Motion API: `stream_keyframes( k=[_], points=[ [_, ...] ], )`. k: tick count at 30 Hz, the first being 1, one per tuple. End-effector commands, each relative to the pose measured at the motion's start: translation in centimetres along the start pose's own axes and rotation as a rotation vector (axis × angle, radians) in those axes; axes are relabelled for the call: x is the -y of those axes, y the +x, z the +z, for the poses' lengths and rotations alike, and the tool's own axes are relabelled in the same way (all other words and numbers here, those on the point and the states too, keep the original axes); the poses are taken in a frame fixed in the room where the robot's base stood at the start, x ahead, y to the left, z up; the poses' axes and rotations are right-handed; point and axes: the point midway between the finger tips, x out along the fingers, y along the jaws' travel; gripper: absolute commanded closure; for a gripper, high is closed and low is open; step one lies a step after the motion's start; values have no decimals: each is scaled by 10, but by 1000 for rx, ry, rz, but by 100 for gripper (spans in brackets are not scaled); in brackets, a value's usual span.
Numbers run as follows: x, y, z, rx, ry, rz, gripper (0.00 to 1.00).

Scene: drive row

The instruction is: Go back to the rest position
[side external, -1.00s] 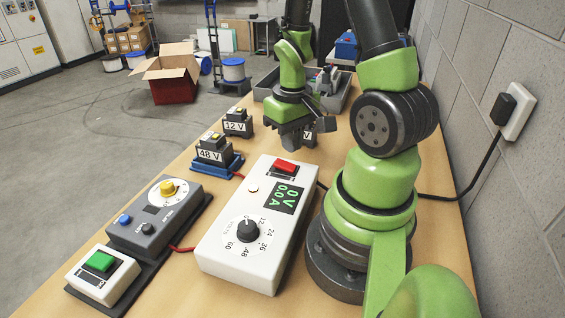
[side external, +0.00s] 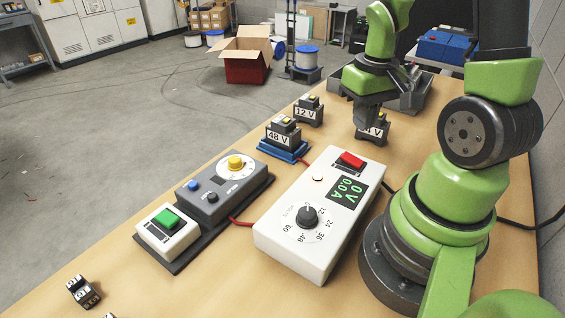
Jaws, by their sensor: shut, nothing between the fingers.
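My gripper (side external: 367,122) points down near the far end of the table, in front of the third voltage block (side external: 376,134). It looks shut and empty, and it covers part of that block's label so that only the "V" end shows clearly. I cannot tell whether the two touch. The 48 V block (side external: 283,137) sits on a blue base to the left, and the 12 V block (side external: 308,111) stands behind it. The white power supply (side external: 318,215) lies in front of my gripper, its display reading 0 V and 0.0 A.
A grey control box (side external: 222,190) with a yellow knob and a green-button box (side external: 168,230) stand left of the supply. Red leads run on the table. A grey tray (side external: 410,97) is behind my gripper. Small black parts (side external: 83,291) lie front left.

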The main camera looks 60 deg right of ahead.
Motion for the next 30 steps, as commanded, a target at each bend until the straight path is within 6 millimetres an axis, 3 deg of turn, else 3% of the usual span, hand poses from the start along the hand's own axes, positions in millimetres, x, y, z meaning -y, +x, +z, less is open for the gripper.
stream_keyframes(
  k=[7, 15, 21, 30],
  points=[
    [54, -72, 5, -223, -48, -75, 100],
    [103, -139, 55, -414, -117, -295, 100],
    [113, -159, 83, -460, -151, -408, 100],
    [114, -161, 87, -464, -154, -427, 100]
  ],
)
